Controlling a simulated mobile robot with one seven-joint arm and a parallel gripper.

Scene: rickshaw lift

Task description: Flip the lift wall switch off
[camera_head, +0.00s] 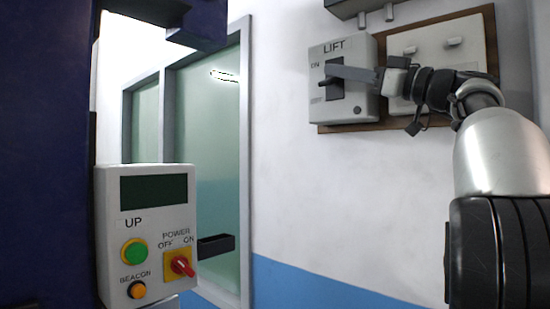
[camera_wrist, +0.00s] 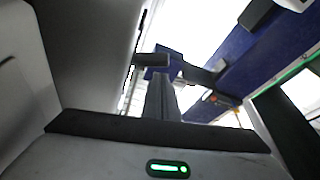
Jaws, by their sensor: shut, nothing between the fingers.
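The lift switch (camera_head: 357,100) is a grey wall box labelled LIFT, with ON above and OFF below. Its dark lever (camera_head: 329,83) sticks out from a black slot, about midway between the labels. I cannot tell its exact setting. My gripper (camera_head: 334,70) reaches in from the right across the box front, its shut fingers just above the lever, close to or touching it. In the wrist view my shut fingers (camera_wrist: 161,97) point away from the camera, and a dark bar lies near their tips; I cannot tell whether it is the lever.
A second grey switch plate (camera_head: 440,45) shares the brown backing board (camera_head: 350,127) behind my arm. A control box (camera_head: 150,220) with UP, POWER and BEACON controls stands at lower left, beside a dark blue panel (camera_head: 45,140). A glazed door (camera_head: 207,150) is behind. The wall below the switch is clear.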

